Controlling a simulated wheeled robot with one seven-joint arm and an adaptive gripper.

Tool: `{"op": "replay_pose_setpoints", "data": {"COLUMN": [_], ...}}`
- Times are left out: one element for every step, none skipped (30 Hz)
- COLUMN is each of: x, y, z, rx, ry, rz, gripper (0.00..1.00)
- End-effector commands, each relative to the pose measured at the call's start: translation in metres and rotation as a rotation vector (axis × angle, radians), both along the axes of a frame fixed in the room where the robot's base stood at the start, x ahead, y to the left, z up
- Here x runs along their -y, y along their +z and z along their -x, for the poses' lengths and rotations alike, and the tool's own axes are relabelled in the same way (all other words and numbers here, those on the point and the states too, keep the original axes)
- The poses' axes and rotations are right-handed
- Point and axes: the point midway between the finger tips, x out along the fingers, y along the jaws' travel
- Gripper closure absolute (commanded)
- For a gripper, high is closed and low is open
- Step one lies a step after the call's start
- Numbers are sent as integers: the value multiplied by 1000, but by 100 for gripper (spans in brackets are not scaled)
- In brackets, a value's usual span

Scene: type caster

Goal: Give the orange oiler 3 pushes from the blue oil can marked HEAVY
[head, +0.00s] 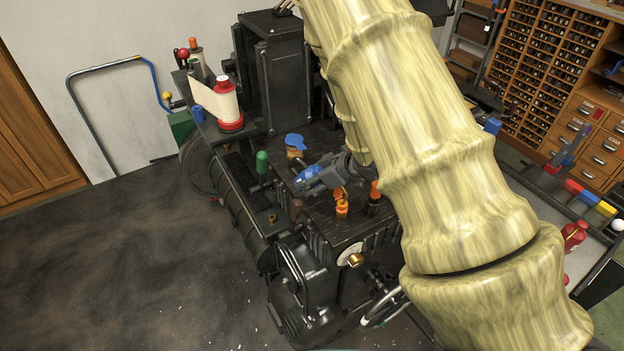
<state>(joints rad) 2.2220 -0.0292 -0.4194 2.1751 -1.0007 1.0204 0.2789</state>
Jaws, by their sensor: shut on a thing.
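My gripper (312,179) reaches in from the right over the dark machine top, shut on a blue thing that looks like the blue oil can (318,175). Its outline merges with the fingers, and no HEAVY marking can be read. An orange oiler (342,210) stands upright on the machine top, just below and right of the gripper; its upper part is close to the wrist. Another orange-topped piece (375,189) stands further right, beside my arm. Whether the can's spout touches any oiler cannot be told.
A blue-topped piece (295,142) stands behind the gripper, and a green-topped one (262,162) stands to the left. A red-and-white spool (224,105) is at the machine's back left. A bench with colored blocks (581,193) is at right. Floor at left is clear.

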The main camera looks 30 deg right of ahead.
Motion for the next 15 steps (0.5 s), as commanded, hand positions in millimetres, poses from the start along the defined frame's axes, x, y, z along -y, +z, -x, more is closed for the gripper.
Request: {"op": "replay_pose_setpoints", "data": {"x": [1,1,1,1,1,1,1,1,1,1,1,1,1,1,0], "y": [1,1,2,3,4,5,6,8,9,10,12,13,14,15,17], "z": [-1,-1,-1,-1,-1,-1,-1,-1,-1,-1,-1,-1,-1,-1,-1], "rx": [1,1,1,1,1,2,2,2,2,2,2,2,2,2,2], "ry": [-1,-1,-2,-2,-2,-2,-2,-1,-1,-1,-1,-1,-1,-1,-1], "rz": [1,1,2,2,2,1,1,2,2,1,1,1,1,1,1], "gripper": [76,76,76,76,76,76,76,76,76,76,76,76,76,76,76]}}
